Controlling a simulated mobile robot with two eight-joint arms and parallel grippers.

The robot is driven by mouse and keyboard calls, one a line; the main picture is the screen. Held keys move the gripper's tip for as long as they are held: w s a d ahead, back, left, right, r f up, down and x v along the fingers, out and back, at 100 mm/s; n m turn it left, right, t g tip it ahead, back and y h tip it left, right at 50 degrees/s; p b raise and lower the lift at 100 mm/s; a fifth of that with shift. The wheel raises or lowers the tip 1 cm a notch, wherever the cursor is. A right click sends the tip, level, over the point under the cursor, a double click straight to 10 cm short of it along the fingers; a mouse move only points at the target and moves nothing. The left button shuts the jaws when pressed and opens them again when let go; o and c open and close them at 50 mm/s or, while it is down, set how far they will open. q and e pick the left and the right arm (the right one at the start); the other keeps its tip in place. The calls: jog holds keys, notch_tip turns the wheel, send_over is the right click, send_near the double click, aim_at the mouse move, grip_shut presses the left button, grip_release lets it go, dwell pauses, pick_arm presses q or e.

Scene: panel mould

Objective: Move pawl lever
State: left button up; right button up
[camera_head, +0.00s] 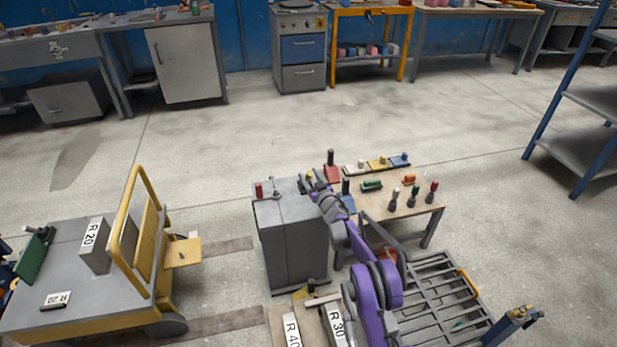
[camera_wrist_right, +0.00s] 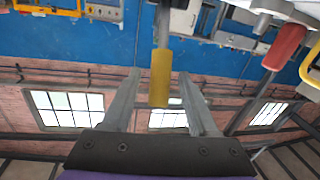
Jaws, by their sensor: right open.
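A grey cabinet (camera_head: 295,240) stands in the middle of the head view, with small levers on its top. A lever with a red handle (camera_head: 258,190) stands at its left; a red handle also shows at the right of the right wrist view (camera_wrist_right: 287,45). My right gripper (camera_head: 308,184) is over the cabinet top, small and partly hidden by my purple arm. In the right wrist view its fingers (camera_wrist_right: 160,80) are open, with a yellow handle (camera_wrist_right: 159,80) between them. I see no clear contact. Which handle is the pawl lever I cannot tell.
A small table (camera_head: 405,205) with several coloured handles and blocks stands right of the cabinet. A slatted grey rack (camera_head: 435,290) lies at lower right. A yellow-railed cart (camera_head: 60,285) is at left. Blocks marked R 40 and R 30 (camera_head: 338,325) are in front. The floor behind is clear.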

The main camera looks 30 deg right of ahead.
jog(key=shift+w, duration=0.35)
grip_shut()
dwell(1.3)
